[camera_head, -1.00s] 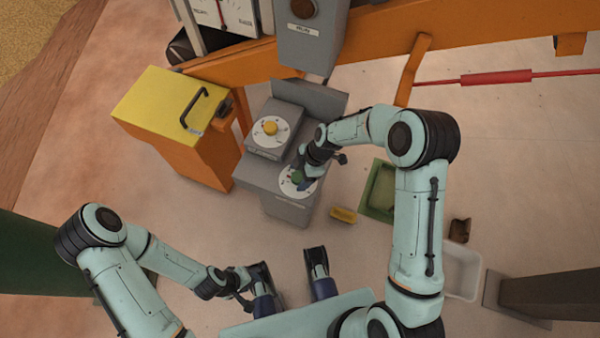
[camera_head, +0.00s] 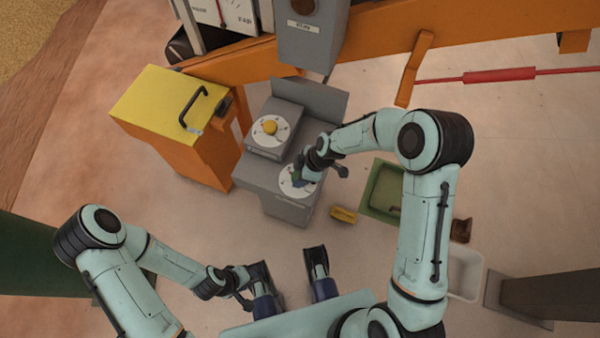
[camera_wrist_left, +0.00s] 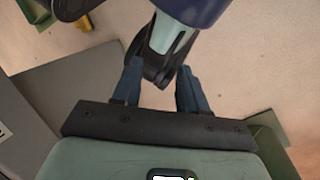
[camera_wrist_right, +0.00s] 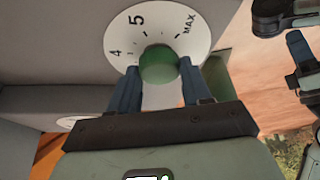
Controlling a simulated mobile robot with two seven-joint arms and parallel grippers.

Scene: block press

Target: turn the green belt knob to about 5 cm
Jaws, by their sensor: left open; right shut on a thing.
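The green belt knob (camera_wrist_right: 159,66) sits at the middle of a white dial (camera_wrist_right: 117,36) marked 4, 5 and MAX. My right gripper (camera_wrist_right: 163,80) is shut on the knob, one finger at each side. I cannot make out a pointer mark on the knob. In the head view my right gripper (camera_head: 299,175) reaches down onto the dial on the front of the grey control box (camera_head: 283,209), covering most of the knob. My left gripper (camera_wrist_left: 160,88) is open and empty, low and away from the box.
A yellow knob (camera_head: 270,127) on a second dial is behind the green one. An orange box with a yellow lid (camera_head: 165,105) stands left. A green tray (camera_head: 376,207), a yellow block (camera_head: 343,215), a brown piece (camera_head: 461,230) and a white bin (camera_head: 465,275) lie right.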

